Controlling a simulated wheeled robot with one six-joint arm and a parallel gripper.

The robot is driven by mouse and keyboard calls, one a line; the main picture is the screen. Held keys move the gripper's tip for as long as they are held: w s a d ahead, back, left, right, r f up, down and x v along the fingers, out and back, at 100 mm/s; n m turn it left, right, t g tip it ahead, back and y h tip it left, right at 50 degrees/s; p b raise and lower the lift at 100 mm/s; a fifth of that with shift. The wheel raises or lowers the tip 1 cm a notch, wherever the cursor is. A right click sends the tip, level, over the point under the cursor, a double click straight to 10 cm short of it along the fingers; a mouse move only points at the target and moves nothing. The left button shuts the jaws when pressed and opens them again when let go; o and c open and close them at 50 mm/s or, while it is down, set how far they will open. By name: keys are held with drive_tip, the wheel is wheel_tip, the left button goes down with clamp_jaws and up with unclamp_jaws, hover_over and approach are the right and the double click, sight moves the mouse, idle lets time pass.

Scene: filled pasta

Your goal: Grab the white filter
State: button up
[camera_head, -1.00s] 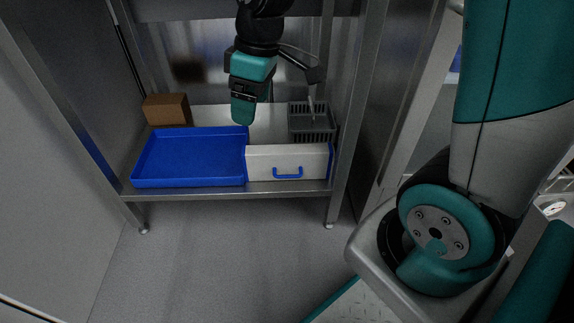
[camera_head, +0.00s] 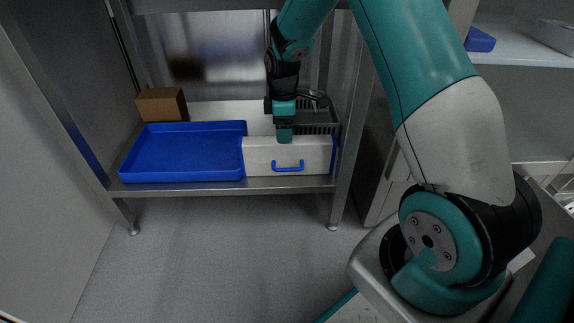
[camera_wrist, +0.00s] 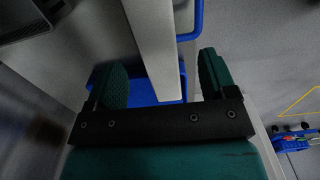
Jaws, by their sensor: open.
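The white filter (camera_head: 262,156), a white panel with a blue handle on its front, stands at the right of the shelf's front edge. In the wrist view its narrow white top edge (camera_wrist: 152,40) runs between my two green fingers. My gripper (camera_head: 284,137) points down over the upper edge of the filter. In the wrist view my gripper (camera_wrist: 161,76) is open, with one finger on each side of the filter and visible gaps. The blue handle (camera_wrist: 197,18) shows on the right. The fingertips' exact depth along the panel is unclear.
A blue tray (camera_head: 122,180) lies left of the filter on the metal shelf (camera_head: 215,187). A brown box (camera_head: 160,105) stands behind the tray. A grey basket (camera_head: 325,118) sits behind the filter. Metal posts bound the shelf on both sides.

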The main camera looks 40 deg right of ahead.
sight(283, 147)
drive_tip(key=f+b, duration=0.5)
drive_tip(key=f, duration=0.2)
drive_tip(key=shift+w, duration=0.2)
drive_tip(key=shift+f+p, duration=0.3)
idle(0.6)
drive_tip(key=c, duration=1.1)
drive_tip(key=shift+o, duration=0.2)
drive_tip(key=shift+r, duration=0.1)
